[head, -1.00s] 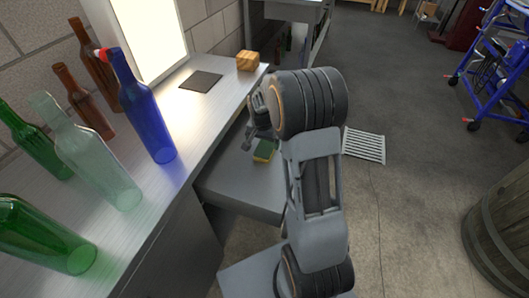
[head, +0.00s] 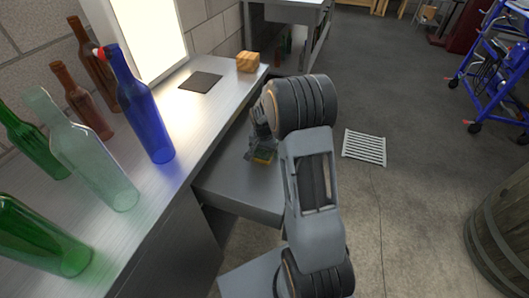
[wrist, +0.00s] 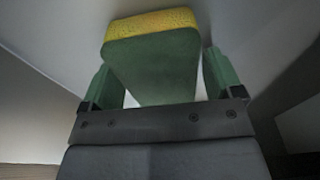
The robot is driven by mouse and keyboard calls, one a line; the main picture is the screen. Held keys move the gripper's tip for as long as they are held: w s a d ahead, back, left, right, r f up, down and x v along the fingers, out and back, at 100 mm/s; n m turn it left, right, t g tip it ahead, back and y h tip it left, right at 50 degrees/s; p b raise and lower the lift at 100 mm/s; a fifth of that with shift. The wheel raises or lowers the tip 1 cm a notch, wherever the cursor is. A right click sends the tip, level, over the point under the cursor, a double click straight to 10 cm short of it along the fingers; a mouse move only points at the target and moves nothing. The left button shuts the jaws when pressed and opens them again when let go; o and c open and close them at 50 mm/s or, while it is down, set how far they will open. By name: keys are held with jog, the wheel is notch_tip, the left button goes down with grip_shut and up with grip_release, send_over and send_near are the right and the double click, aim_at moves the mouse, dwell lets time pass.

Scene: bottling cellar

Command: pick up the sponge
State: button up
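The sponge (wrist: 155,55) is green with a yellow layer. In the wrist view it lies between the two fingers of my gripper (wrist: 162,85), with narrow gaps beside it near the palm. The fingers look open around it, not closed on it. In the head view the sponge (head: 263,159) lies on the grey surface of an open drawer (head: 235,192) below the counter. My gripper (head: 261,147) is right over it and partly hides it.
The steel counter (head: 165,190) runs along the left. It bears a blue bottle (head: 147,115), several green and brown bottles, a dark mat (head: 201,81) and a wooden block (head: 247,62). A floor grate (head: 364,147) and a barrel (head: 500,225) are to the right.

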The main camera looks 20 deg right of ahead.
jog(key=c, duration=0.7)
notch_tip(320, 180, up, 10)
jog(key=shift+p, duration=1.15)
